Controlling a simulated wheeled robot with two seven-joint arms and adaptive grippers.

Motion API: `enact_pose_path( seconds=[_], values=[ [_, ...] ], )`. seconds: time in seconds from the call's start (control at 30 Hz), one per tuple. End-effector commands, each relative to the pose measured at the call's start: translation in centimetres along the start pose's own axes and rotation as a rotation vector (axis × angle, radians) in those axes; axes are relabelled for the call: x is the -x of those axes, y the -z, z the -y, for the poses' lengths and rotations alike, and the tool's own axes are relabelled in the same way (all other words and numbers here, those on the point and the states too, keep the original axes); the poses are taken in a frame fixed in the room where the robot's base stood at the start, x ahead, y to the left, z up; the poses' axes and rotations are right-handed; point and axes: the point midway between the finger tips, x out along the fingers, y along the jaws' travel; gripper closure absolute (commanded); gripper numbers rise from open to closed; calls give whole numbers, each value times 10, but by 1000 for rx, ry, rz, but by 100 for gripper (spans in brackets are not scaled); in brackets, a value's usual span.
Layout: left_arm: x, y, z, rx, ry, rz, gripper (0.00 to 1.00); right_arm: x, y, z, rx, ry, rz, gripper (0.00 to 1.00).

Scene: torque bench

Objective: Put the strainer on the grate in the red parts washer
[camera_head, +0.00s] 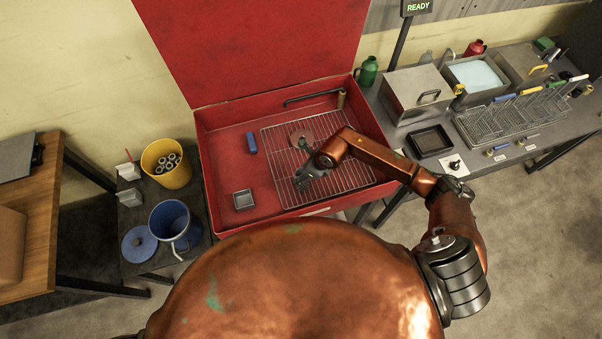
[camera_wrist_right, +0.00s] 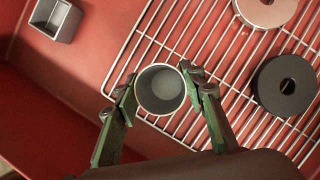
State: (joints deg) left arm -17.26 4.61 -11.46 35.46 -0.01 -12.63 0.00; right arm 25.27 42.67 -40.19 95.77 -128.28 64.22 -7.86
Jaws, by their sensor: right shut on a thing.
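The red parts washer (camera_head: 222,135) stands with its lid up, and a wire grate (camera_head: 345,180) lies in the right part of its basin. My right gripper (camera_head: 303,174) is over the grate's left part. In the right wrist view its green fingers (camera_wrist_right: 162,98) are shut on the strainer (camera_wrist_right: 160,90), a small round grey cup seen from above with its opening up. The strainer is over the grate's near corner; I cannot tell if it touches the wires. In the head view I cannot make it out at the gripper. My left gripper is not in view.
A small square grey tin (camera_head: 243,199) and a blue block (camera_head: 251,143) are on the basin floor left of the grate. The grate's right part looks clear.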

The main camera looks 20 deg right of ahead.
Motion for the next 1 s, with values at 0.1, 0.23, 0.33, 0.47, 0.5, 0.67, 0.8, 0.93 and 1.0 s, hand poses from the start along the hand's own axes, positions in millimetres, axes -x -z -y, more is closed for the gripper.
enact_pose_path(
  seconds=[0.1, 0.23, 0.33, 0.47, 0.5, 0.67, 0.8, 0.93, 1.0],
  values=[
    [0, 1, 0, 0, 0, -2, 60, 0, -1, 0, 1, 0, 2, 89],
    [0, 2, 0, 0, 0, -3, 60, -1, 0, 0, 1, 0, 1, 89],
    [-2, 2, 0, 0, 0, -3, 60, -2, 1, 0, 1, 0, 0, 60],
    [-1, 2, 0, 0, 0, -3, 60, -2, 1, 0, 0, 0, 0, 51],
    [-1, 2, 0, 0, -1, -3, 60, -2, 1, 0, 0, 0, 0, 49],
    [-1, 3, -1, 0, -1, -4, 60, -2, 1, 0, 0, 0, 0, 45],
    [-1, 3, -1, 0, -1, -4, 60, -1, 0, 0, 0, 0, 0, 45],
    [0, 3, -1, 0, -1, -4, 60, 4, 0, 1, 1, 2, 2, 45],
    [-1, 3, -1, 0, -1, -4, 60, 13, 0, 1, 1, 3, 2, 45]
  ],
)
